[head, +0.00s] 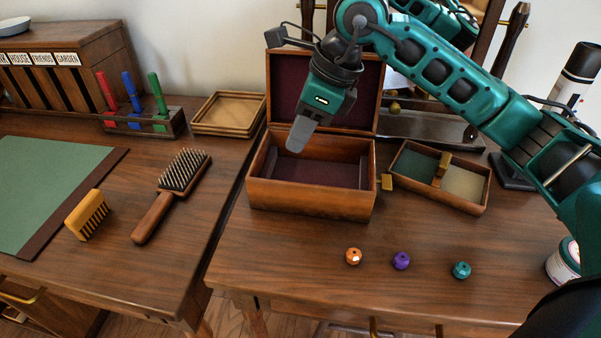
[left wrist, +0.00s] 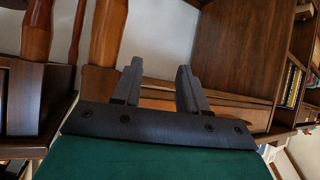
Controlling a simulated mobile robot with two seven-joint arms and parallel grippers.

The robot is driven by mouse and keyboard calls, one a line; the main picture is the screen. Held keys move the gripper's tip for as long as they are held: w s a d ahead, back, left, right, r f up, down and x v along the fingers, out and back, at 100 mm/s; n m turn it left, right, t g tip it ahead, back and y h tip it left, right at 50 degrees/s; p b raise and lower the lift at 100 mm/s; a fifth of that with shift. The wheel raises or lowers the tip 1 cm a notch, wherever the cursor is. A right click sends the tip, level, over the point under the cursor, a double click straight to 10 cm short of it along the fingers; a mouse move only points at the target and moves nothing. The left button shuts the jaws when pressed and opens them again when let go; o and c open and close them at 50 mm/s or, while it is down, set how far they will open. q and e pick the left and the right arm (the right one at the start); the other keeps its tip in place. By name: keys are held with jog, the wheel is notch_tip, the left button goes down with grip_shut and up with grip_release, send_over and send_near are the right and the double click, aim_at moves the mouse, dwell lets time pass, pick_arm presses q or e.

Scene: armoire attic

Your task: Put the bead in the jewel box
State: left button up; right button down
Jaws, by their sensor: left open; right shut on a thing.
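The open jewel box (head: 311,199) is a wooden box with a dark purple lining in the head view. Its lid is raised at the back. An orange bead (head: 353,256), a purple bead (head: 401,261) and a teal bead (head: 461,270) lie on the table in front of it and to its right. My right gripper (head: 298,140) points down over the box opening, fingertips near the left part. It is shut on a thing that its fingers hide. My left gripper (left wrist: 158,78) shows in the left wrist view, open with nothing between its fingers.
A divided tray (head: 477,206) stands right of the box. A jar (head: 565,262) stands at right.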

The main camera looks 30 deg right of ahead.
notch_tip(320, 180, down, 2)
jog(key=shift+f, duration=0.6)
notch_tip(320, 180, down, 4)
jog(key=shift+f+b, duration=0.1)
jog(key=shift+b, duration=0.75)
pick_arm(q)
jog(key=shift+w+d+h, duration=0.3)
jog(key=shift+d, duration=0.2)
pick_arm(e)
jog(key=shift+f, duration=0.1)
jog(key=c, duration=1)
grip_release()
pick_arm(q)
jog(key=shift+f, duration=0.2)
jog(key=shift+a, duration=0.1)
